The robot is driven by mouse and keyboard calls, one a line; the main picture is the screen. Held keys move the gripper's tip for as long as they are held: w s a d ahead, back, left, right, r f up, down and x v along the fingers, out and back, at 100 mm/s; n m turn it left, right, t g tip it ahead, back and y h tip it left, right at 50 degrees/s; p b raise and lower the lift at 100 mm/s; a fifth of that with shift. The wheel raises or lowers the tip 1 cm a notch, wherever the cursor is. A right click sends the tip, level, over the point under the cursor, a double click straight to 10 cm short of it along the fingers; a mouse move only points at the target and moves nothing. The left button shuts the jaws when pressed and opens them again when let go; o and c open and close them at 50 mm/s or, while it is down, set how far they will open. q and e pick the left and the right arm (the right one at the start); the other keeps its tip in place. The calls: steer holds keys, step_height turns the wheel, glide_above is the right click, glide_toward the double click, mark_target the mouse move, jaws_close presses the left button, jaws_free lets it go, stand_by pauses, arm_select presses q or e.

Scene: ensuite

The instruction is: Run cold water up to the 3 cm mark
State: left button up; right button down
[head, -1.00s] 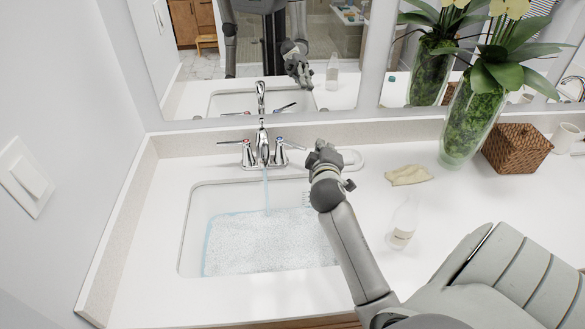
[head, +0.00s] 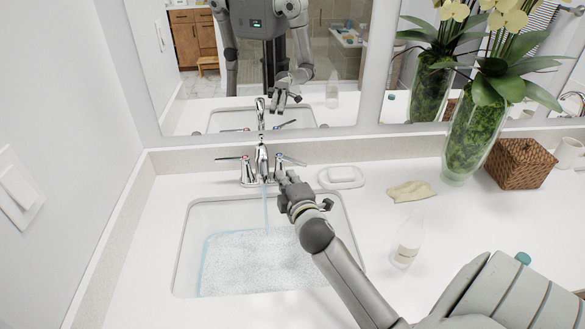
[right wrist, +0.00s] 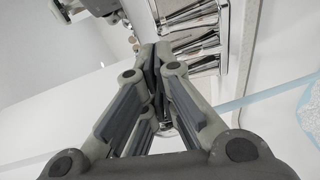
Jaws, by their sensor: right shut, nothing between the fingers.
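The chrome faucet (head: 262,160) stands behind the sink basin (head: 182,262). Its left handle (head: 231,158) has a red mark and its right handle (head: 293,161) a blue one. A thin water stream (head: 266,208) falls from the spout. Pale, speckled water (head: 245,262) covers the basin floor. My right gripper (head: 284,178) is shut and empty, just in front of and below the right handle; I cannot tell whether it touches. In the right wrist view the shut fingertips (right wrist: 152,60) lie beside chrome faucet parts (right wrist: 200,40). No level mark is readable. My left gripper is out of direct view.
A soap dish with white soap (head: 341,176) is right of the faucet. A tan cloth (head: 411,191), a clear bottle (head: 407,243), a plant vase (head: 470,135) and a wicker box (head: 520,164) stand farther right. The mirror (head: 340,60) is behind; a wall closes off the left.

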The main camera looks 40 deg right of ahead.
mark_target(288, 160)
steer(key=shift+w+d+f+p, duration=0.15)
steer(key=shift+w+d, duration=0.25)
steer(key=shift+d, duration=0.25)
steer(key=shift+w+d+f+p, duration=0.1)
steer(key=shift+w+d+p, duration=0.1)
steer(key=shift+w+d, duration=0.35)
steer(key=shift+w+d+f+p, duration=0.15)
steer(key=shift+w+d, duration=0.1)
steer(key=shift+d, duration=0.55)
steer(key=shift+r, duration=0.1)
steer(key=shift+d+n+y+p, duration=0.25)
steer(key=shift+n+y+p, duration=0.1)
steer(key=shift+n+y, duration=0.05)
